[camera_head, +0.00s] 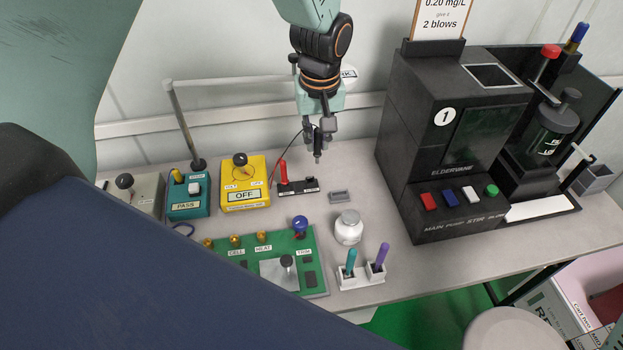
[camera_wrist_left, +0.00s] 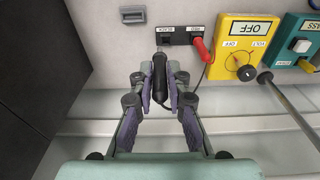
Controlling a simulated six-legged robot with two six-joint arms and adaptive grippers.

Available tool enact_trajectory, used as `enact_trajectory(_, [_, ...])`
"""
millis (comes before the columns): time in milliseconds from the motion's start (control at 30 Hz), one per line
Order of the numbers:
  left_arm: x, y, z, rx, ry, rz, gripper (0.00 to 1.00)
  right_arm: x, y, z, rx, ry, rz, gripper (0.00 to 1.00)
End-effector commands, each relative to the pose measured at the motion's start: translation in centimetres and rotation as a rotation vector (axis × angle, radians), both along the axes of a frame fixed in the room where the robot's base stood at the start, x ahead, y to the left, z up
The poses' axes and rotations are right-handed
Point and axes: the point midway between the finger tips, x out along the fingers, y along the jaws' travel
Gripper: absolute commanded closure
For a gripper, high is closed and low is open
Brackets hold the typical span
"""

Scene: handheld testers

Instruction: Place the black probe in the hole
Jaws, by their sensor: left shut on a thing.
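My left gripper (camera_head: 322,128) points down and is shut on the black probe (camera_head: 317,147). The probe hangs upright, tip down, and its tip looks a little above the dark probe holder (camera_head: 297,187) in the head view. In the left wrist view the probe (camera_wrist_left: 160,75) sits between the fingers of my left gripper (camera_wrist_left: 160,82). Its tip points to the BLACK-labelled end of the holder (camera_wrist_left: 180,38). The red probe (camera_head: 283,173) stands in the holder's other end, labelled RED. The hole itself is too small to make out. My right gripper is not in view.
A yellow meter (camera_head: 245,192) reading OFF and a teal tester (camera_head: 187,200) reading PASS stand left of the holder. A green board (camera_head: 311,270), white jar (camera_head: 349,228) and pen holder (camera_head: 362,281) stand in front. A large black machine (camera_head: 445,150) stands right.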

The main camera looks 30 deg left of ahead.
Motion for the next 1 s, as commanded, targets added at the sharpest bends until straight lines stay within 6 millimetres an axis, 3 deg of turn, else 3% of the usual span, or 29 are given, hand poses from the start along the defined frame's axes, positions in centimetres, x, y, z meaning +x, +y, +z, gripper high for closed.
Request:
enact_trajectory(367, [1.3, 2.2, 0.1, 0.019, -0.010, 0.197, 1.00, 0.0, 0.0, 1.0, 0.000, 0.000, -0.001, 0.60])
enact_trajectory(633, [1.3, 2.1, -4.6, 0.019, -0.008, 0.198, 1.00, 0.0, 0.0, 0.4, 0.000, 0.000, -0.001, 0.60])
enact_trajectory(1000, [1.3, 2.1, -8.1, 0.019, -0.010, 0.196, 1.00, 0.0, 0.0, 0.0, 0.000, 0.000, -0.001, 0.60])
